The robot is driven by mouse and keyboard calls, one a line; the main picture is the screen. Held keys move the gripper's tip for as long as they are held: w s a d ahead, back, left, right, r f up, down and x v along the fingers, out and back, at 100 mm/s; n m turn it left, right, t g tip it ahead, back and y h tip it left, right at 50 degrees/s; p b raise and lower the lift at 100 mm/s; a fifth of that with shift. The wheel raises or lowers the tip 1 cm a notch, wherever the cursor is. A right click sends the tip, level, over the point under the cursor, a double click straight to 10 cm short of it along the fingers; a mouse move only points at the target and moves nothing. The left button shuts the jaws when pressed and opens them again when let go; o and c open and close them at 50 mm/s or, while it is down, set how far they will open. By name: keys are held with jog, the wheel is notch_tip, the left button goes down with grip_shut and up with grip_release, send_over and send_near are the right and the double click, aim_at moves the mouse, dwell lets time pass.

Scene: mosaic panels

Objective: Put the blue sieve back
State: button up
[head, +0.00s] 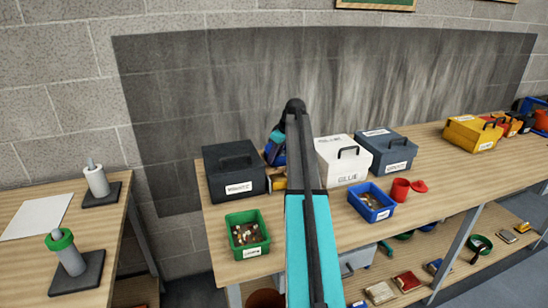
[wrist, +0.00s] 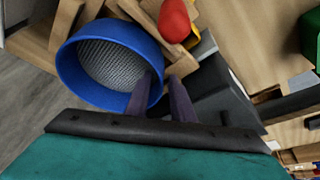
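The blue sieve (wrist: 72,82) shows in the wrist view as a round blue bowl with a grey mesh bottom, its open side facing my camera. My gripper (wrist: 160,80) has one dark finger inside the bowl and the other outside, with the blue rim between them. It looks shut on the rim at the bowl's right side. In the head view, part of the blue sieve (head: 272,156) shows left of my arm, right of a dark lidded box (head: 234,168). My arm hides the fingertips and most of the sieve there.
Wooden pieces (wrist: 190,62) and a red-and-yellow object (wrist: 174,20) lie close to the sieve. A white box (head: 342,160), a blue tray (head: 371,202), a green tray (head: 247,235) and a red cup (head: 400,190) stand on the bench. The bench front between the trays is partly hidden.

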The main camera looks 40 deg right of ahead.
jog(key=b+v, duration=0.4)
jog(key=v, duration=0.9)
jog(key=shift+r, duration=0.45)
jog(key=shift+w+f, duration=0.1)
dwell(0.4)
